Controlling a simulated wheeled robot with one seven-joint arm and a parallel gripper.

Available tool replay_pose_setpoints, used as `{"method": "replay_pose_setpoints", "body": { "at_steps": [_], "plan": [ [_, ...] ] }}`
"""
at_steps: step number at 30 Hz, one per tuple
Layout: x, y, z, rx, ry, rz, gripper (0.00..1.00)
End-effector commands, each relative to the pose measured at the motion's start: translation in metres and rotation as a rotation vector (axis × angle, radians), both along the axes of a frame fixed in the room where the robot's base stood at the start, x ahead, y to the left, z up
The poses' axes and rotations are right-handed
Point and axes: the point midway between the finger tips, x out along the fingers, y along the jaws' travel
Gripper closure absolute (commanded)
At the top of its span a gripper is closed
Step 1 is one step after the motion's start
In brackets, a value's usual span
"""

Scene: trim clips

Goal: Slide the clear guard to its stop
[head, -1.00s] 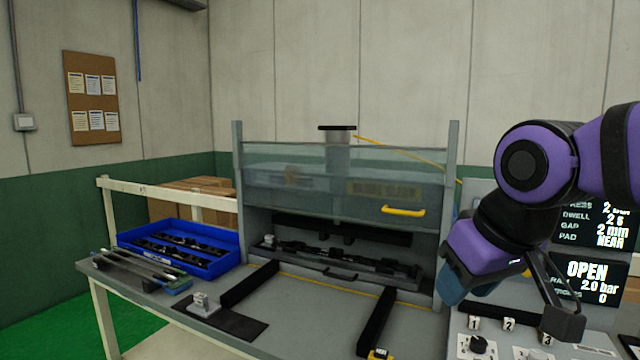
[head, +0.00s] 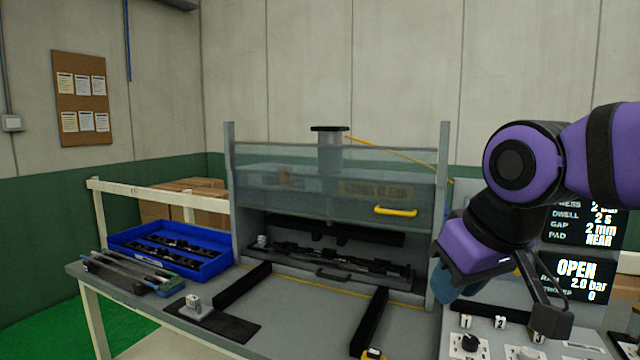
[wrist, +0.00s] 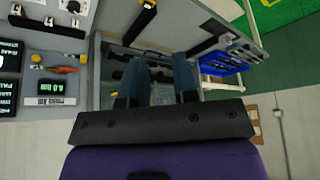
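The clear guard (head: 300,205) is a see-through panel across the upper front of a grey press frame (head: 443,160). A yellow handle (head: 395,210) is on its lower right. The guard is raised, with an open gap below its lower edge. Inside the gap a long black trim part (head: 340,262) lies on a dark carrier with a handle. My gripper hangs right of the frame in the head view, apart from the yellow handle. In the wrist view its two blue fingers (wrist: 160,82) are spread with nothing visible between them.
A control panel (head: 485,345) with knobs and a screen reading OPEN (head: 577,268) stands at the right. A blue tray (head: 205,268) of black parts sits at the left. Black rails (head: 243,284) run across the bench front. The space before the guard is clear.

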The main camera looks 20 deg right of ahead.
Motion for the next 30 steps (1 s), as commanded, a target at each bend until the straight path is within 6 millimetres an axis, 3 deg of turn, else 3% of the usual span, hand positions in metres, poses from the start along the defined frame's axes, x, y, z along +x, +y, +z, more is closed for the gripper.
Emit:
{"method": "replay_pose_setpoints", "body": {
  "at_steps": [1,3,8,18,24,30],
  "plan": [
    [0.002,0.000,0.002,-0.001,0.001,-0.003,0.84],
    [0.008,-0.001,0.007,-0.005,0.006,-0.012,1.00],
    [0.043,-0.004,0.036,-0.026,0.031,-0.061,1.00],
    [0.155,-0.021,0.101,-0.063,0.099,-0.204,1.00],
    [0.225,-0.039,0.124,-0.065,0.134,-0.290,1.00],
    [0.293,-0.066,0.134,-0.054,0.166,-0.379,1.00]
  ]
}}
